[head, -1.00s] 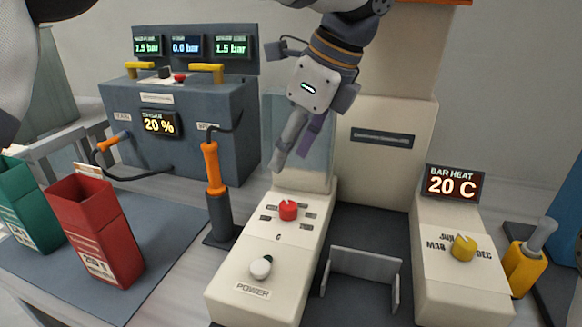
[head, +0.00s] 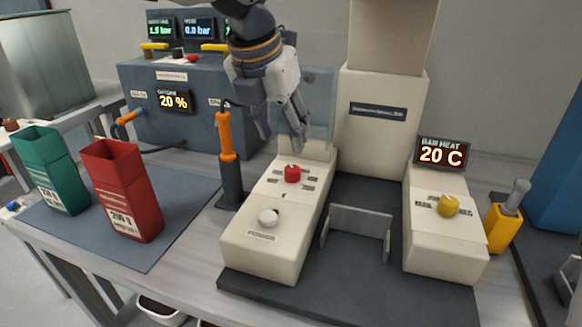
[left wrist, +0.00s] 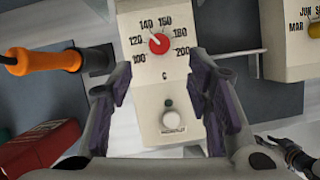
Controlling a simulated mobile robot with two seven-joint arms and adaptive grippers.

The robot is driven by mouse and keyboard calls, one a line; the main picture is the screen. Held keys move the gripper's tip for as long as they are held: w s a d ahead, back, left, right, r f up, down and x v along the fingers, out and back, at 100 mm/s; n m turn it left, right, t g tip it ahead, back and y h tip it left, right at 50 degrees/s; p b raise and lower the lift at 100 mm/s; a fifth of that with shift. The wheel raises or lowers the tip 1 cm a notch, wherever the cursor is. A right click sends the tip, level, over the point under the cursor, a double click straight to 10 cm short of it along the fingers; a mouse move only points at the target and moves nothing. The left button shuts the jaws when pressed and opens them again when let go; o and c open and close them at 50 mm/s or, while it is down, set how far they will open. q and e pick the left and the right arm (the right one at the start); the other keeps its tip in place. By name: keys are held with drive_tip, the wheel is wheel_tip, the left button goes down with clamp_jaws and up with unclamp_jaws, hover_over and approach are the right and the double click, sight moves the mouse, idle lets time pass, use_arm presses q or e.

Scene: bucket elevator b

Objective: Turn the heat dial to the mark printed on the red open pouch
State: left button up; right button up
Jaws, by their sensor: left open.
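The red heat dial (head: 292,174) sits on the cream panel of the sealer, and also shows in the left wrist view (left wrist: 159,44). Marks from 100 to 200 C ring it; its pointer seems to face up-left, near 140. My left gripper (head: 281,134) is open and empty above and behind the dial. In the left wrist view its fingers (left wrist: 158,88) frame the panel below the dial, apart from it. The red open pouch (head: 124,190) stands upright on the blue mat; its white label seems to read 200, blurred. A dark jointed part at the lower right of the left wrist view may be my right gripper (left wrist: 291,152).
A white power knob (head: 268,217) sits in front of the dial. A yellow dial (head: 448,205) is under the BAR HEAT display (head: 441,153), which reads 20 C. An orange-handled tool (head: 225,136) stands left of the panel. A green pouch (head: 50,171) is beside the red one.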

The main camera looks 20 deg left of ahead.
sight(292, 169)
use_arm(q)
drive_tip(key=x, duration=0.9)
drive_tip(key=shift+w+f, duration=0.15)
drive_tip(key=shift+f, duration=0.1)
drive_tip(key=shift+c, duration=0.6)
clamp_jaws()
